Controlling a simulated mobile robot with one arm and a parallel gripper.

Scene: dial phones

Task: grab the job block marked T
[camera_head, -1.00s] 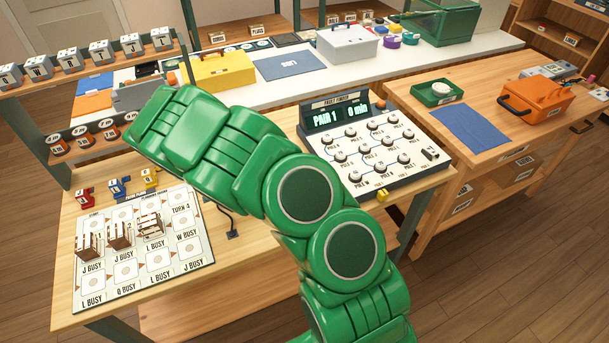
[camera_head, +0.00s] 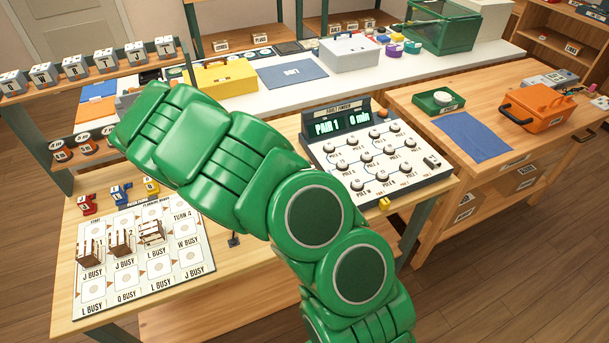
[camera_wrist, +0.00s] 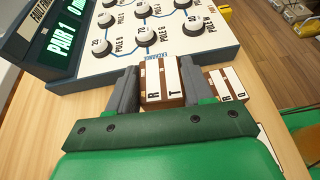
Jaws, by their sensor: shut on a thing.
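In the wrist view, my gripper (camera_wrist: 158,82) has its two grey fingers against the sides of a brown and white job block (camera_wrist: 163,88). The block's pale face carries letters that look like R and T, seen sideways. In the head view, my green arm hides my gripper and the held block.
The fault finder console (camera_head: 370,150) stands close beyond my gripper, also in the wrist view (camera_wrist: 150,35). A planning board (camera_head: 140,250) with small brown racks lies at the left. Bare wood shows left of my gripper in the wrist view.

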